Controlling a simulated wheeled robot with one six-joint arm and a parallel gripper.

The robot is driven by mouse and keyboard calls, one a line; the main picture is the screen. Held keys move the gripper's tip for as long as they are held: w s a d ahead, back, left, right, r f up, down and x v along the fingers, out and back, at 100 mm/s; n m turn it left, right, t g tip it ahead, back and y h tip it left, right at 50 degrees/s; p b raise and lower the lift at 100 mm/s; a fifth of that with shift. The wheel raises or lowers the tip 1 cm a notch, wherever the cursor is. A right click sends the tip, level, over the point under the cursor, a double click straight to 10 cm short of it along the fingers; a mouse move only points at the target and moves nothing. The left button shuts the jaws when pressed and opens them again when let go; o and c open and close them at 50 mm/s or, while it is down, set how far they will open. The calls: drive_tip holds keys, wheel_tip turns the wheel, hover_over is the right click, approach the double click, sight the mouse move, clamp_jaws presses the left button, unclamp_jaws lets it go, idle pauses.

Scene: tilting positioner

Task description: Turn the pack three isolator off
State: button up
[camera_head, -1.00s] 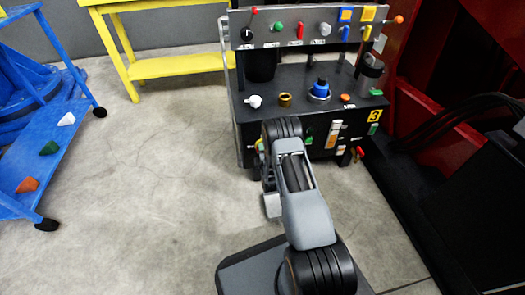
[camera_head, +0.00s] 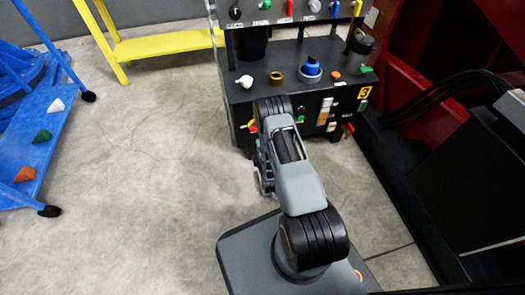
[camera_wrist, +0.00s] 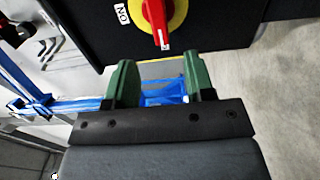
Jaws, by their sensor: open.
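The black pack with a yellow 3 label (camera_head: 365,92) stands ahead of my arm. Its isolator, a red handle on a yellow disc (camera_wrist: 162,14), is at the top of the wrist view, with an "ON" label (camera_wrist: 122,14) to its left. The handle points down the picture. In the head view the isolator (camera_head: 252,126) shows small, just left of my arm. My gripper (camera_wrist: 162,80) is open, with two green fingers and nothing between them. The handle's tip is just beyond the finger gap and appears apart from the fingers. The disc's upper part is cut off.
The pack carries other controls: a white knob (camera_head: 245,82), a brass ring (camera_head: 276,78), a blue knob (camera_head: 312,68) and a red lever (camera_head: 349,128). A blue rack (camera_head: 60,115) stands left and a yellow bench (camera_head: 165,44) behind. The floor between is clear.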

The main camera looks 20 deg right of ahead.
drive_tip(key=shift+s+a+p, duration=0.2)
drive_tip(key=shift+s, duration=0.7)
drive_tip(key=shift+s+a+p, duration=0.15)
drive_tip(key=shift+s+p, duration=0.05)
drive_tip(key=shift+s, duration=0.7)
